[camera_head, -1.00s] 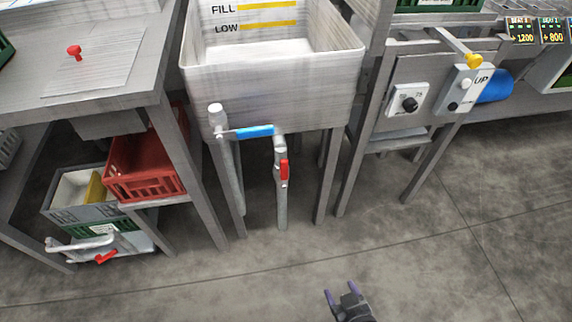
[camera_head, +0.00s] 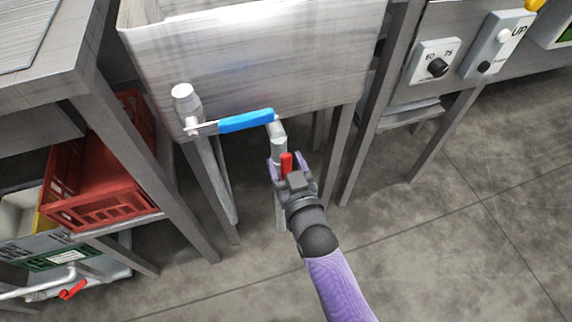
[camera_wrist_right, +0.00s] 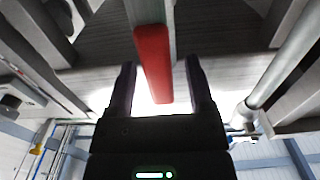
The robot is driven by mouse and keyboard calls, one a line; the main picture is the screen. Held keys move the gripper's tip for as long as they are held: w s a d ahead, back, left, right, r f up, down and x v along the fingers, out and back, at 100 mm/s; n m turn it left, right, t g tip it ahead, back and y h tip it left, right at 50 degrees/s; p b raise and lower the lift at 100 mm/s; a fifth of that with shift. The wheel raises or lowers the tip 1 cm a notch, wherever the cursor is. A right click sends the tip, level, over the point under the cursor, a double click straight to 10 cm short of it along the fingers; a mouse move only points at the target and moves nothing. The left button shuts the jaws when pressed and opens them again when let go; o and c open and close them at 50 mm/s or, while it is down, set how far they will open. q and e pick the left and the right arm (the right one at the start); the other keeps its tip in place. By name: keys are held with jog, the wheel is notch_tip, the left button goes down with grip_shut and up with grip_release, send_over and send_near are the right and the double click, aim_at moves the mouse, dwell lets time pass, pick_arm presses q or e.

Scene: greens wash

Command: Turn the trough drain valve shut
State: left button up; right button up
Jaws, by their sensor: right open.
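The red drain valve handle (camera_head: 286,161) is on the vertical grey drain pipe (camera_head: 278,136) under the trough (camera_head: 250,65). It points along the pipe. My right gripper (camera_head: 287,168) is at the handle with a finger on either side. In the right wrist view the red handle (camera_wrist_right: 153,62) runs down between the two open fingers (camera_wrist_right: 160,80), with gaps beside it. The fingers are not closed on it. Part of the valve body is hidden behind the gripper. My left gripper is not in view.
A blue lever (camera_head: 246,120) on a separate pipe sits just left and above. Trough legs stand on both sides. A red crate (camera_head: 105,180) is on a low shelf at left, with another red-handled valve (camera_head: 72,289) below. The floor at right is clear.

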jog(key=shift+r, duration=0.1)
grip_shut()
dwell(1.1)
dwell(0.3)
